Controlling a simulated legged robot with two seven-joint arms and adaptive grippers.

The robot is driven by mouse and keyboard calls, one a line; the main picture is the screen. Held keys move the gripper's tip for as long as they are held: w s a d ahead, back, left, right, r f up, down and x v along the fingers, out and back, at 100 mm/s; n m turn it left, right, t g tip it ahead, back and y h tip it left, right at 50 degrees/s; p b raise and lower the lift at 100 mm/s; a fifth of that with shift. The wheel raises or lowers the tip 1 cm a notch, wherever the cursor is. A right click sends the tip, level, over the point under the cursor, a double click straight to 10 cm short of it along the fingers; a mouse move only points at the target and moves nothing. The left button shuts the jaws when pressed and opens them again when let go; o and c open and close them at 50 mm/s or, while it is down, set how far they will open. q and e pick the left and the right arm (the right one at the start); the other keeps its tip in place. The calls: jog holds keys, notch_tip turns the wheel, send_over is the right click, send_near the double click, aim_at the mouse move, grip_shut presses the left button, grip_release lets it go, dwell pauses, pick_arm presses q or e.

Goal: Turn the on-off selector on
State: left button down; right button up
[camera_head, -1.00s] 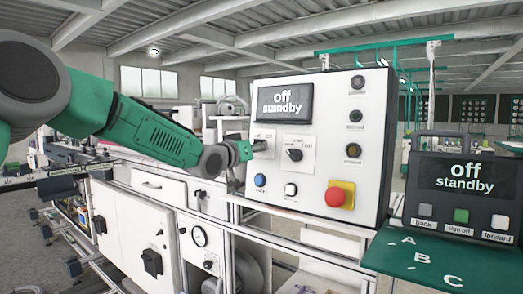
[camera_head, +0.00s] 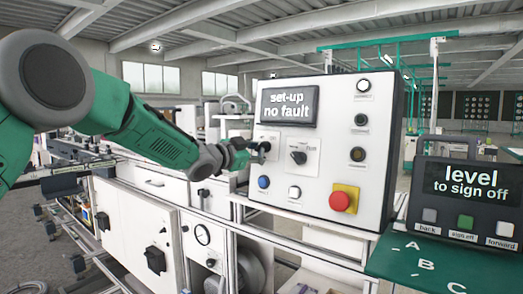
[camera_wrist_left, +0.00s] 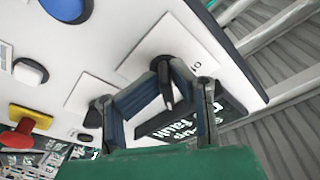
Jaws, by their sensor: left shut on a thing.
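The on-off selector (camera_head: 264,146) is a small dark knob on a white plate, left on the white control panel (camera_head: 330,100). The panel's display (camera_head: 287,103) reads "set-up no fault". My right gripper is in neither view.
A second selector (camera_head: 298,157) sits just right of the first. Blue (camera_head: 264,182) and white (camera_head: 294,192) buttons and a red stop button (camera_head: 340,201) lie below. Several round lamps line the right side; the top one (camera_head: 363,86) is white. A separate terminal (camera_head: 465,195) reads "level to sign off".

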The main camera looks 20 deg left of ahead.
pick_arm(q)
jog(key=shift+a+r+m, duration=0.1)
jog(key=shift+r+m, duration=0.5)
jog(key=shift+r, duration=0.2)
jog(key=c, duration=1.6)
grip_release()
jog(key=shift+c, duration=0.2)
jog(key=shift+w+f, duration=0.1)
jog(key=shift+f, duration=0.05)
jog(key=shift+f, duration=0.3)
jog(key=v, duration=1.2)
jog(key=shift+w+a, duration=0.1)
